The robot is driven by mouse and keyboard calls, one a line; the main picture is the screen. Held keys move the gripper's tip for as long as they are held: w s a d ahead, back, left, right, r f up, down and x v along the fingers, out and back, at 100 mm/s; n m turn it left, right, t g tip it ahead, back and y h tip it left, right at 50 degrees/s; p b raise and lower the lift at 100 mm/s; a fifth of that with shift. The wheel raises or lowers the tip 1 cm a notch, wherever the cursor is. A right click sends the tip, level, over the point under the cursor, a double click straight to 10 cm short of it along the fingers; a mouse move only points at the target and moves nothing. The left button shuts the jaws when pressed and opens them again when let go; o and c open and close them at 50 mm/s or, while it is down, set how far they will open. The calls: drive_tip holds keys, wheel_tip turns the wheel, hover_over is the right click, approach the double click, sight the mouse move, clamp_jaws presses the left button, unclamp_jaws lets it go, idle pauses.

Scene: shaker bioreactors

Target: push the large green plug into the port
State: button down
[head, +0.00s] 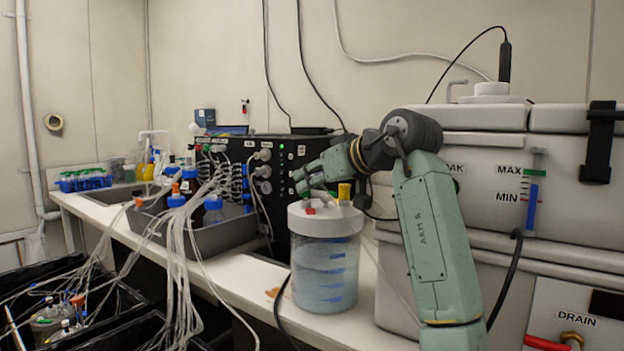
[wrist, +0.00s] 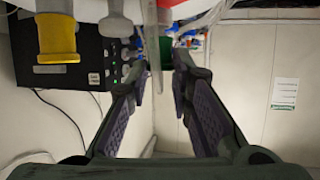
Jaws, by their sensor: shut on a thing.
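My gripper (wrist: 161,72) reaches over the lid of a clear vessel from the right. In the head view my gripper (head: 303,183) is just above the left part of the white lid (head: 325,222). Its fingers are closed in on the large green plug (wrist: 167,52), which shows as a small dark green patch between the fingertips. A pale translucent upright piece partly covers it. I cannot make out the green plug against my green gripper in the head view. The port under it is hidden, so I cannot tell how deep the plug sits.
A yellow plug (head: 344,191) stands on the lid, also in the wrist view (wrist: 57,45). A red square piece (head: 311,211) is at the lid's front left. A black control box (head: 285,165) stands close behind. A grey tray (head: 215,236) with bottles and tubing is left.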

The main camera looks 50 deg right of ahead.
drive_tip(key=shift+f+b, duration=0.35)
drive_tip(key=shift+f, duration=0.15)
drive_tip(key=c, duration=1.3)
unclamp_jaws()
drive_tip(key=shift+c, duration=0.2)
drive_tip(key=v, duration=1.2)
